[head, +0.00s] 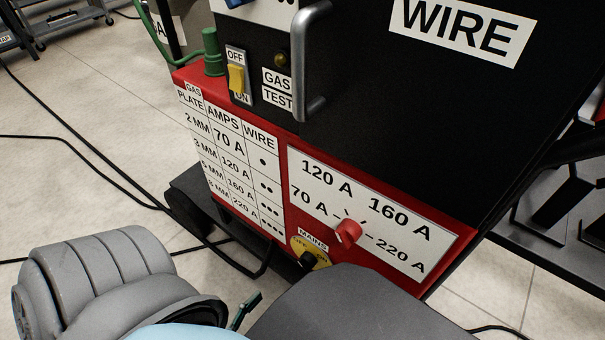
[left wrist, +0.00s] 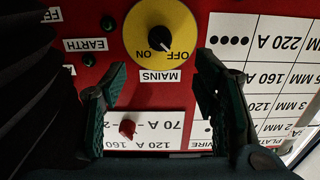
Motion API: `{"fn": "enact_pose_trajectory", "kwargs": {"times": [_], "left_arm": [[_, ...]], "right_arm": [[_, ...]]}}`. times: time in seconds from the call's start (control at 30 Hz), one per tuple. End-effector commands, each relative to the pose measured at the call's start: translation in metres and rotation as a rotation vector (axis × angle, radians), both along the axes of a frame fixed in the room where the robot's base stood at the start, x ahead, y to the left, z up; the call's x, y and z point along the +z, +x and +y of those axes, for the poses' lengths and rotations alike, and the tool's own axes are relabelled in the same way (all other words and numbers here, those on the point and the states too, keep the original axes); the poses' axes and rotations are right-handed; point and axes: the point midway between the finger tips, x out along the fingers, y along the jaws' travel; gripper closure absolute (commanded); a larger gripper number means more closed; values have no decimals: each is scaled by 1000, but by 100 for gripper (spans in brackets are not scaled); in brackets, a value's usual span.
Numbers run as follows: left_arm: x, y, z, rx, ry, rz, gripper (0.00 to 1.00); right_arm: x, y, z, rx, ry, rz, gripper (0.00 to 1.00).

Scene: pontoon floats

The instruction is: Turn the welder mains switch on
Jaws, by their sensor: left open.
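The mains switch is a black knob on a round yellow plate, low on the welder's red front panel (head: 440,262). In the head view the knob (head: 308,259) is partly close to my arm's outline. In the left wrist view, upside down, the knob (left wrist: 160,39) shows whole, and its white mark appears to point toward OFF. My left gripper is open and empty; its dark green fingers (left wrist: 160,72) stand apart, with the yellow plate just beyond their tips. One finger shows in the head view (head: 246,310). My right gripper is not in view.
A red amps knob (head: 348,231) sits right of the switch. A yellow gas test rocker (head: 236,78) and a metal handle (head: 313,62) are higher up. A green hose fitting (head: 212,52) is at the upper left. Black cables (head: 90,140) lie on the tiled floor.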

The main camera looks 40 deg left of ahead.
Motion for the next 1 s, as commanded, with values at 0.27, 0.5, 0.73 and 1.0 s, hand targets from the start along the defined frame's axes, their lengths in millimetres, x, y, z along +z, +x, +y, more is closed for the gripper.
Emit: {"fn": "enact_pose_trajectory", "kwargs": {"times": [0.27, 0.5, 0.73, 1.0], "left_arm": [[7, 59, 1, 0, -1, -16, 45], [5, 122, 3, 0, -1, -12, 45], [5, 143, 3, 0, -1, -9, 45], [5, 142, 3, 0, -1, -8, 60]], "right_arm": [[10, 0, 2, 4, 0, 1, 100], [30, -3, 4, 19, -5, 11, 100], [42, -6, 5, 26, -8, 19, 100], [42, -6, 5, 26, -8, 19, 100]]}}
